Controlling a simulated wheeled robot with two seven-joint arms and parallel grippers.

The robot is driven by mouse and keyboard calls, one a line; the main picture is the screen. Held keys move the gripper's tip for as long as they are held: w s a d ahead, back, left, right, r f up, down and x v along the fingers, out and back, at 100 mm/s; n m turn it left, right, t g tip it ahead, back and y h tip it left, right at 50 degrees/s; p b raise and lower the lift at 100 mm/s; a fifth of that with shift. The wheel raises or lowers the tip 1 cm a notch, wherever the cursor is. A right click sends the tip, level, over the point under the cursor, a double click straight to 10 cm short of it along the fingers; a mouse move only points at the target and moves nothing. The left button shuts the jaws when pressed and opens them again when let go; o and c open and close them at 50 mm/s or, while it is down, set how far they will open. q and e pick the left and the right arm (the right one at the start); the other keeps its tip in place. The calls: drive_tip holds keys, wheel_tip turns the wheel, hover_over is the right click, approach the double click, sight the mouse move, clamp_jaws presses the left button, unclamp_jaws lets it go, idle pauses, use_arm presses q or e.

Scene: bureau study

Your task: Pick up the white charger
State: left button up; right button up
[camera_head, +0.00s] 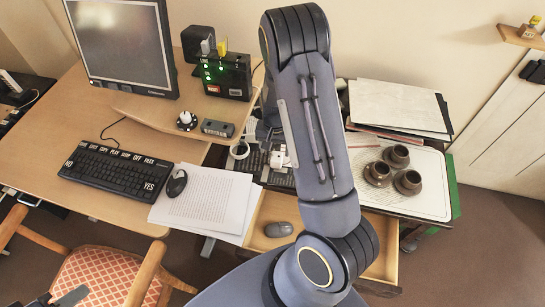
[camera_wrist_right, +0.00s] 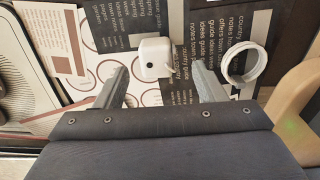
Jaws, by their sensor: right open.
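The white charger (camera_wrist_right: 155,58) is a small rounded white block with a short white piece at its right side. It lies on a black, white and grey printed surface in the right wrist view. It also shows in the head view (camera_head: 278,159), left of my right arm. My right gripper (camera_wrist_right: 159,76) is open, its two fingers apart on either side of the charger's near end in the picture. I cannot tell whether they touch it. In the head view my right arm hides most of this gripper. A grey piece at the bottom left looks like my left gripper (camera_head: 66,298), mostly cut off.
A white ring (camera_wrist_right: 243,63) lies right of the charger. An open drawer (camera_head: 268,212) holds a grey mouse (camera_head: 279,229). Papers (camera_head: 205,203), a keyboard (camera_head: 118,172) and a monitor (camera_head: 121,45) are on the desk. Brown cups (camera_head: 378,172) stand on a white tray (camera_head: 430,195) at right.

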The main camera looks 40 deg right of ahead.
sight(277, 156)
drive_tip(key=f, duration=0.4)
drive_tip(key=f+p, duration=0.1)
drive_tip(key=f, duration=0.1)
drive_tip(key=shift+d, duration=0.35)
drive_tip(key=shift+s, duration=0.1)
drive_tip(key=c, duration=1.1)
